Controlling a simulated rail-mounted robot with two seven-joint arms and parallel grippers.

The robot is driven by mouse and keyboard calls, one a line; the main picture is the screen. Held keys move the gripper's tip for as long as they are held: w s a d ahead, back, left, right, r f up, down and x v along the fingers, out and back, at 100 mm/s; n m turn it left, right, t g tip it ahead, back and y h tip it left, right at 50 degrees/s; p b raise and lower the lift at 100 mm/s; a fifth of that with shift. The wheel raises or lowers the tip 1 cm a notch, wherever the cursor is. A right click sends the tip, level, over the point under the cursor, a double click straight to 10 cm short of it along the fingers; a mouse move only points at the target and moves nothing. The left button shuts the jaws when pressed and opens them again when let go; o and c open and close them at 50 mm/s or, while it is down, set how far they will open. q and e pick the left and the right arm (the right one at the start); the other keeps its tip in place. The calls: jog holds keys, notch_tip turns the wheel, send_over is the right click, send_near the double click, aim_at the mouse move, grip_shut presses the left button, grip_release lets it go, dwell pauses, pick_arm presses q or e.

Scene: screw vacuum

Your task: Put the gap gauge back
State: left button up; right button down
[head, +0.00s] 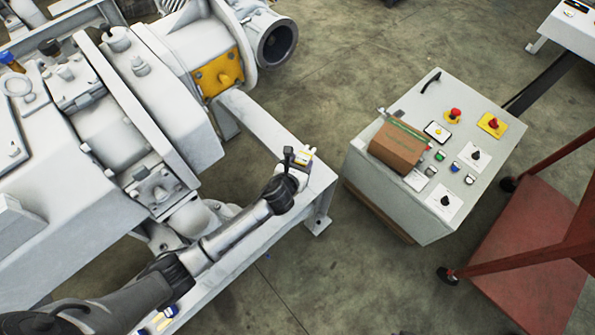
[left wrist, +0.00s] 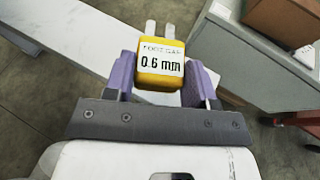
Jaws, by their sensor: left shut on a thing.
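The gap gauge (left wrist: 161,62) is a yellow block with a white label reading 0.6 mm and two pale prongs. My left gripper (left wrist: 160,82) is shut on it, with a purple finger on each side, and the prongs point away from the wrist. In the head view the gauge (head: 305,154) shows small at the tip of my left gripper (head: 296,162). It is over or beside the end of the white machine frame (head: 318,182); I cannot tell the height. My right gripper is not in view.
A grey control cabinet (head: 368,190) stands to the right, with a brown box (head: 397,147), buttons and red emergency stops on top. A red cart (head: 530,245) is at the lower right. The large white machine (head: 110,130) fills the left. Bare floor (head: 335,85) lies between.

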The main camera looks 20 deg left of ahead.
pick_arm(q)
jog(key=shift+w+a+f, duration=0.2)
jog(key=shift+a+f, duration=0.2)
jog(key=shift+a, duration=0.2)
notch_tip(320, 180, down, 4)
jog(key=b, duration=0.3)
jog(key=shift+d+b, duration=0.1)
jog(key=shift+b, duration=0.25)
jog(key=o, duration=0.9)
jog(key=shift+f, duration=0.1)
jog(key=shift+o, duration=0.2)
